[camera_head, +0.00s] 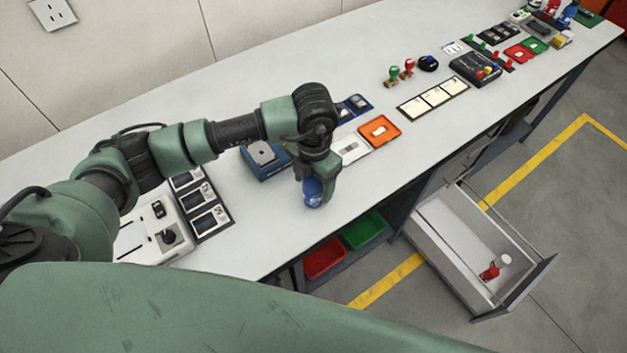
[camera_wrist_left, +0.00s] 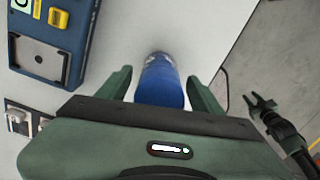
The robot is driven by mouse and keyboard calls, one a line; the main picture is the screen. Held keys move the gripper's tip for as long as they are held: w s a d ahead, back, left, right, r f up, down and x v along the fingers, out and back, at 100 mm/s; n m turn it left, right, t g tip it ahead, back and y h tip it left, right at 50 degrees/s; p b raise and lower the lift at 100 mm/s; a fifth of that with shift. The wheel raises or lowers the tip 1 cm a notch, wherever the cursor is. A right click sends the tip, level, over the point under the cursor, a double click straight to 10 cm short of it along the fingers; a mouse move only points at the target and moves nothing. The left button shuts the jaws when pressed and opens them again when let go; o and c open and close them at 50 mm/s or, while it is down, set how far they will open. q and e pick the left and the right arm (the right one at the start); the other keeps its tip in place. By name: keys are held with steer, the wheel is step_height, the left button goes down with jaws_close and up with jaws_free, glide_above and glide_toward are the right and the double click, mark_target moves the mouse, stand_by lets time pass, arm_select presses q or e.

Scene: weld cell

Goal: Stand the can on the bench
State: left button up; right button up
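The blue can (camera_head: 313,194) is near the front edge of the bench (camera_head: 250,240), under my left gripper (camera_head: 317,183), and looks upright. In the left wrist view the can (camera_wrist_left: 161,82) is between the two green fingers of my left gripper (camera_wrist_left: 160,76). A gap shows on each side of it, so the fingers are open around the can. The can's base is hard to make out, so its contact with the bench is unclear.
A blue box device (camera_head: 266,158) and an orange tray (camera_head: 379,131) lie behind the can. A white control panel (camera_head: 152,228) is to the left. Red (camera_head: 325,258) and green (camera_head: 364,230) bins sit below the front edge. An open drawer (camera_head: 450,245) juts out at right.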

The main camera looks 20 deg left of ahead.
arm_select(q)
steer(key=shift+r, duration=0.45)
step_height(320, 180, up, 12)
steer(key=shift+f+b, duration=0.25)
steer(key=shift+b, duration=1)
steer(key=shift+f, duration=0.1)
